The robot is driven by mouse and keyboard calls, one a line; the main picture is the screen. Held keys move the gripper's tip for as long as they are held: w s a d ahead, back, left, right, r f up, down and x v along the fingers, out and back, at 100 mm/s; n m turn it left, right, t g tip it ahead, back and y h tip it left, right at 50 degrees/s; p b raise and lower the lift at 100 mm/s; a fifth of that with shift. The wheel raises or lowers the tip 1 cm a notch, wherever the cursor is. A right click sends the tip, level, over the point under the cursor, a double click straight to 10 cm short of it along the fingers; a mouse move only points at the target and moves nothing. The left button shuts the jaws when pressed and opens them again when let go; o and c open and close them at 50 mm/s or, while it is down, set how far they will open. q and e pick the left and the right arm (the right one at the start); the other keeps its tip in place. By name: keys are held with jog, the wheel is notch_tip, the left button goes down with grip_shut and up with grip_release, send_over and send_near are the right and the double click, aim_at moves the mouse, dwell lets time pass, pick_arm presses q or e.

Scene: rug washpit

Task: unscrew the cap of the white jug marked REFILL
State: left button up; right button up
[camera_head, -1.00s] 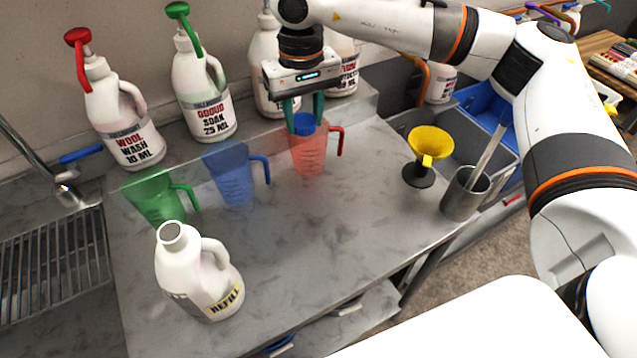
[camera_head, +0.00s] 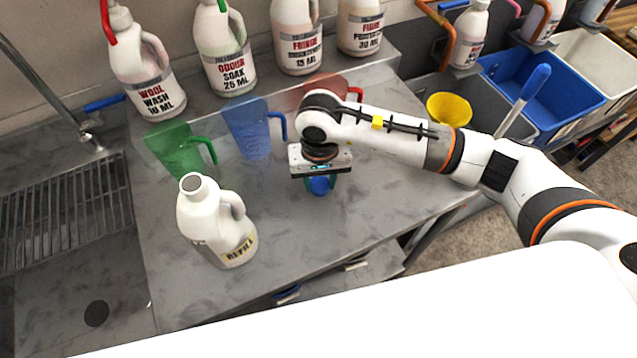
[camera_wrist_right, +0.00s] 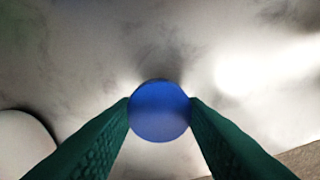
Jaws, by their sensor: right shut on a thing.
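The white jug marked REFILL (camera_head: 212,222) stands upright on the steel counter, front left of my right gripper. Its neck is open at the top, with no cap on it. My right gripper (camera_head: 321,186) is shut on a round blue cap (camera_head: 320,187), low over the counter to the right of the jug. In the right wrist view the blue cap (camera_wrist_right: 159,110) sits between the two green fingers (camera_wrist_right: 160,112). I cannot tell whether the cap touches the counter. Part of the white jug may show at the left edge there. My left gripper is not in view.
Green (camera_head: 180,150) and blue (camera_head: 247,130) measuring jugs stand behind the REFILL jug; a red one (camera_head: 312,92) is partly hidden by my arm. A yellow funnel (camera_head: 449,108) is at right.

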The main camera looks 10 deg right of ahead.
aim_at(320, 185)
notch_tip(320, 185, down, 4)
jog(key=shift+r+p, duration=0.2)
jog(key=shift+p, duration=0.4)
jog(key=shift+f, duration=0.25)
jog(key=shift+f+b, duration=0.2)
jog(key=shift+b, duration=0.15)
jog(key=o, duration=1.1)
jog(key=shift+r, duration=0.1)
